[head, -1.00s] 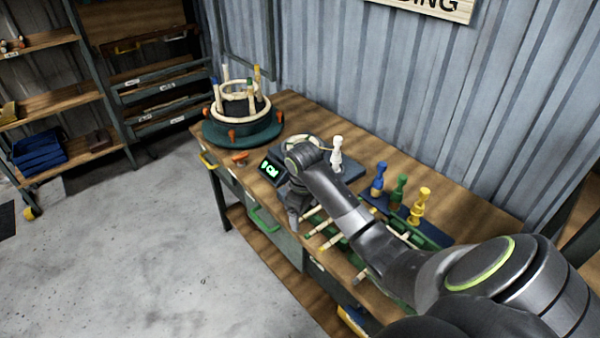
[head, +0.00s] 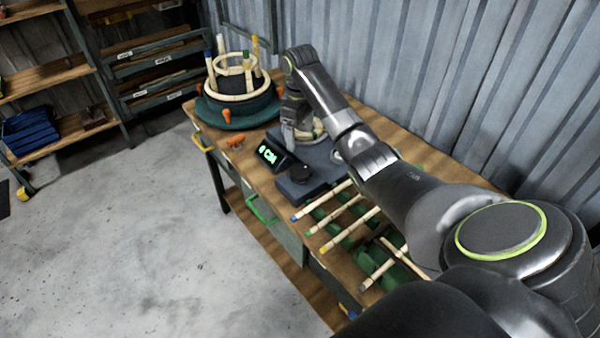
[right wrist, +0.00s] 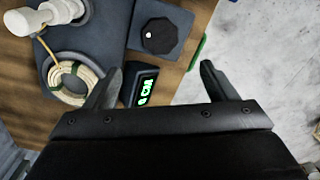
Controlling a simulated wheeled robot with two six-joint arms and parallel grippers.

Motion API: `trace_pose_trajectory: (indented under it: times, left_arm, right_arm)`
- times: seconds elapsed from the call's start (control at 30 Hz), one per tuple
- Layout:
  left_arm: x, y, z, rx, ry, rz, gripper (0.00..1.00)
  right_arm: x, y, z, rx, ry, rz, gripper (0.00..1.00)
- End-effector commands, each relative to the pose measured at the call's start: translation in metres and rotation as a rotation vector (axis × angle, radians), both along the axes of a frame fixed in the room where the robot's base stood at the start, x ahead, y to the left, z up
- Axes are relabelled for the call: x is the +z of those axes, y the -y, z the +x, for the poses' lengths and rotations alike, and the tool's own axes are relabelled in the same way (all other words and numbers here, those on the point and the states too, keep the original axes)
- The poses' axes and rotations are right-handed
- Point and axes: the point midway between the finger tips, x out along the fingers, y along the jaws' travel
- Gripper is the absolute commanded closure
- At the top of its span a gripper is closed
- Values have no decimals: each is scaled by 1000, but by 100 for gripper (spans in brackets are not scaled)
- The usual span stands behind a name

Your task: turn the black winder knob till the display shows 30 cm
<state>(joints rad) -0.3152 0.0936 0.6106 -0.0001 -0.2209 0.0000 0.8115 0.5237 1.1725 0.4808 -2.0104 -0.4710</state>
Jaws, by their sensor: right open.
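The black winder knob (head: 300,173) sits on the dark winder base at the near end. It also shows in the right wrist view (right wrist: 160,35) as a faceted black knob with a white dot. The display (head: 267,154) beside it has green characters that look like 0 CM; it shows partly in the right wrist view (right wrist: 141,88). My right gripper (head: 288,143) is above the winder near the display, apart from the knob. In the right wrist view its open fingers (right wrist: 160,72) are spread with nothing held, and the knob lies beyond them. My left gripper is out of view.
A rattan coil (right wrist: 72,82) lies on the winder beside a white peg (right wrist: 55,14). A round green stand with a rattan frame (head: 240,95) is at the bench's far left. An orange clamp (head: 235,140) lies near the edge. Rattan sticks (head: 345,215) lie at the front right.

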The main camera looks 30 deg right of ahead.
Motion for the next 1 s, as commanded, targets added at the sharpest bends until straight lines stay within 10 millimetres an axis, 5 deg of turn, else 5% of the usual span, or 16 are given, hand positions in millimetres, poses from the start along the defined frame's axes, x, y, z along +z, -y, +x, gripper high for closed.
trace_pose_trajectory:
  times: [0.4,0.73,1.0]
  left_arm:
    - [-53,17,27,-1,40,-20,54]
    - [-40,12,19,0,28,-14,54]
    - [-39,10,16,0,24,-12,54]
  right_arm:
    - [-53,0,0,0,0,-1,21]
    - [-111,-1,-1,1,-3,1,21]
    - [-131,0,0,1,0,-1,21]
